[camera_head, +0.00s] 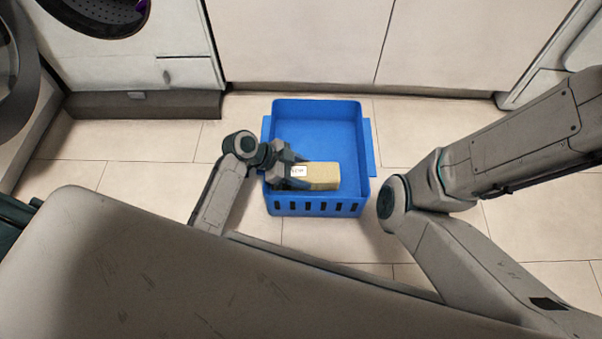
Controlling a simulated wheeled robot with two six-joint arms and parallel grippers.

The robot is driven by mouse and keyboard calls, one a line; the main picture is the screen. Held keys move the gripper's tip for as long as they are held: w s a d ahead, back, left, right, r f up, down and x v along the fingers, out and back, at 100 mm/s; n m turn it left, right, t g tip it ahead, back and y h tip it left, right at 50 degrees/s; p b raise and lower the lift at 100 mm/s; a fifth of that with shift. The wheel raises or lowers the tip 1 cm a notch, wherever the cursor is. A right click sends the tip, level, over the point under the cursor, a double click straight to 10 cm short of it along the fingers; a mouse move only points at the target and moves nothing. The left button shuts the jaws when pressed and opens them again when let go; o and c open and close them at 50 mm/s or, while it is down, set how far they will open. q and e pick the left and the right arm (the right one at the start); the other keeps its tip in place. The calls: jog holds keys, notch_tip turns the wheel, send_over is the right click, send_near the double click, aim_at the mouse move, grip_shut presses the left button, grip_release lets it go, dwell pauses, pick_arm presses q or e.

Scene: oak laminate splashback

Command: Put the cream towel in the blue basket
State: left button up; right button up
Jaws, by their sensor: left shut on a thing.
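The blue basket (318,128) stands on the tiled floor in the middle of the head view, open at the top, with slots along its front wall. The cream towel (322,176) is a folded block over the front part of the basket. My left gripper (300,175) is shut on the towel's left end. I cannot tell whether the towel touches the basket floor or is held above it. My right arm comes in from the right, but its gripper is not visible.
White cabinet fronts (300,40) stand behind the basket. A front-loading machine (140,50) is at the upper left, with a round dark thing at the left edge. Bare floor tiles (155,140) lie to either side of the basket.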

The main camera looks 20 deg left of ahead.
pick_arm(q)
jog(key=shift+r, duration=0.1)
jog(key=o, duration=1.4)
jog(key=shift+a+r, duration=0.1)
jog(key=shift+r, duration=0.05)
jog(key=p+v, duration=0.6)
jog(key=v, duration=0.4)
jog(key=shift+s+a+r, duration=0.1)
jog(key=shift+a+r, duration=0.05)
jog(key=shift+r, duration=0.05)
jog(key=shift+s+a+r, duration=0.15)
jog(key=shift+a+r, duration=0.15)
jog(key=shift+a, duration=0.15)
